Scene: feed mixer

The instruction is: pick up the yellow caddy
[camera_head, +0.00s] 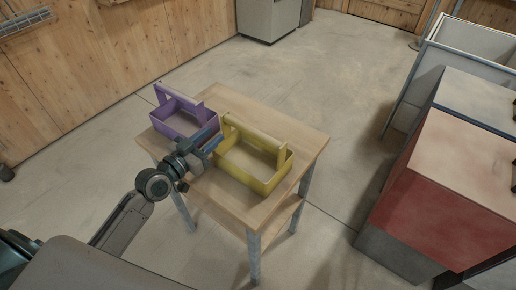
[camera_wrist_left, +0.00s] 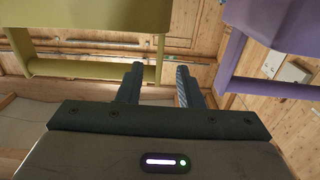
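The yellow caddy (camera_head: 284,172), an open tray with a bar handle, stands upright on the right part of a small wooden table. My left gripper (camera_head: 214,141) is at its left side, between it and a purple caddy (camera_head: 187,128). In the left wrist view the yellow caddy (camera_wrist_left: 80,15) fills the upper left. My left gripper (camera_wrist_left: 160,70) has its two fingers apart, and a yellow end part appears between them. I cannot tell whether the fingers touch it. The purple caddy (camera_wrist_left: 275,28) is at upper right there. My right gripper is not in view.
The wooden table (camera_head: 309,137) has bare top at its back and right edges. A red and grey machine (camera_head: 430,190) stands on the floor to the right. A grey cabinet (camera_head: 268,18) is at the back. The floor around the table is clear.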

